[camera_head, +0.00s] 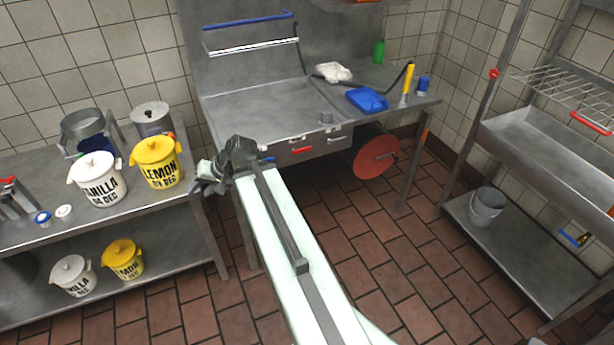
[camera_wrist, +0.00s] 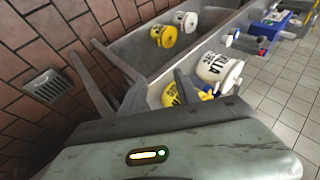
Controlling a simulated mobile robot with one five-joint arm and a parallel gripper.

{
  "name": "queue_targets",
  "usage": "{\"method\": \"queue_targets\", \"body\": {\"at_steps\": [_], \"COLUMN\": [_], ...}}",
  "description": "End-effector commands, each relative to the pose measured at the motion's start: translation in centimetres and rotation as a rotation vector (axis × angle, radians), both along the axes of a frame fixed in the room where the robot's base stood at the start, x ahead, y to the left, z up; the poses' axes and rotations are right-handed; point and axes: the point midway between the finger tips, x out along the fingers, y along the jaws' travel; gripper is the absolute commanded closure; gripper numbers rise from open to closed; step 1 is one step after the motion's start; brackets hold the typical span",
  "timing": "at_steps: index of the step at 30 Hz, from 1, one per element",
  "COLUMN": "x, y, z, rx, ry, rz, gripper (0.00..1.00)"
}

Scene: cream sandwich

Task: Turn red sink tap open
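A red tap handle (camera_head: 302,150) is on the front face of the steel sink unit (camera_head: 250,106), with a blue handle (camera_head: 265,158) to its left. My gripper (camera_head: 207,180) is at the left end of the sink's front, beside the yellow lemon bucket, to the left of both handles and apart from the red one. In the wrist view my gripper's fingers (camera_wrist: 125,65) are spread with nothing between them. The red handle does not show in the wrist view, which looks towards the bucket shelf and floor.
A steel table (camera_head: 200,207) with a lemon bucket (camera_head: 156,163), a vanilla bucket (camera_head: 97,178) and pots stands on the left. A red disc (camera_head: 376,157) is under the sink. A rack (camera_head: 540,150) stands on the right. The tiled floor between is clear.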

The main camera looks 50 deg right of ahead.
Motion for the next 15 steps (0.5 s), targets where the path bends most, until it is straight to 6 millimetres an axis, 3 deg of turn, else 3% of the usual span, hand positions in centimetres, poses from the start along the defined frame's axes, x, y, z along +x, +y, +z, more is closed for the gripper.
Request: {"method": "queue_targets", "body": {"at_steps": [1,4,7,12,15], "x": [0.8,1.7,1.1,-3.4,-6.6], "y": [-3.4,-10.2,-18.1,-31.3,-36.8], "z": [-4.3,-6.1,-7.7,-9.9,-10.6], "rx": [0.059,0.178,0.286,0.437,0.499], "ry": [-0.072,-0.227,-0.385,-0.628,-0.731], "rz": [-0.095,-0.286,-0.488,-0.813,-0.952], "gripper": [0.62,0.62,0.62,0.62,0.62]}}
